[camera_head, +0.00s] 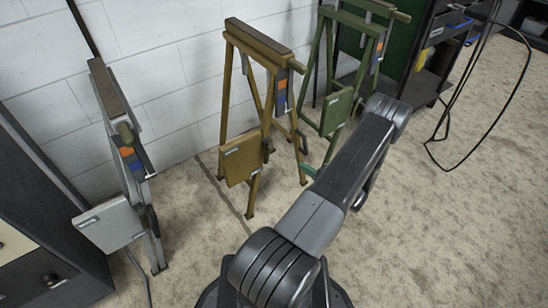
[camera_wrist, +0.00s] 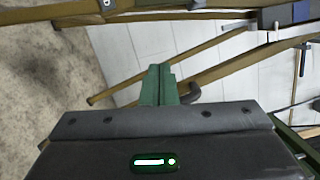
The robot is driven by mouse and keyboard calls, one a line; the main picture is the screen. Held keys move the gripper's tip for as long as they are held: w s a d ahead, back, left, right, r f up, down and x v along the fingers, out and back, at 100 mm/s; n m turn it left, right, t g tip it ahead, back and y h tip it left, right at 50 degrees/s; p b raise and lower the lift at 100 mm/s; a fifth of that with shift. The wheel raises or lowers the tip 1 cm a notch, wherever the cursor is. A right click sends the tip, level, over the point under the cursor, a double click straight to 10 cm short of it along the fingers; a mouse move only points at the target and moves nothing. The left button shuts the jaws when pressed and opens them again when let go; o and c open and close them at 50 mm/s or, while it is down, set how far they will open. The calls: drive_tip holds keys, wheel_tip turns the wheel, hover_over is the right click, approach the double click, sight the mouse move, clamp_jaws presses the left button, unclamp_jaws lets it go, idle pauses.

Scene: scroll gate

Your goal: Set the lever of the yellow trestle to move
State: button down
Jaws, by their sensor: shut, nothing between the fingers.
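The yellow trestle (camera_head: 254,115) stands upright against the wall in the head view, between a grey and a green one. Its upper right side carries an orange and blue plate (camera_head: 281,92) with a short olive bar (camera_head: 297,66) above it. I cannot tell which part is the lever or how it is set. In the wrist view its yellow-brown legs (camera_wrist: 130,92) cross the picture. My gripper (camera_wrist: 158,82) has green fingers, shut and empty. A dark curved hook (camera_wrist: 192,95) shows right beside the fingertips; contact cannot be told. My arm hides most of the gripper in the head view.
The grey trestle (camera_head: 110,222) stands at left beside a dark cabinet (camera_head: 50,215). The green trestle (camera_head: 337,110) is close at right, before a dark shelf (camera_head: 430,60). A black cable (camera_head: 470,165) loops at right. Carpet at the lower right is clear.

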sight(267, 153)
drive_tip(key=w+a+r+b, duration=0.1)
drive_tip(key=w+a, duration=0.3)
drive_tip(key=a, duration=0.6)
drive_tip(key=shift+a+b, duration=0.4)
drive_tip(key=shift+b, duration=0.15)
drive_tip(key=shift+a+b, duration=0.1)
drive_tip(key=shift+b, duration=0.2)
drive_tip(key=shift+s+a+m, duration=0.1)
drive_tip(key=shift+m, duration=0.3)
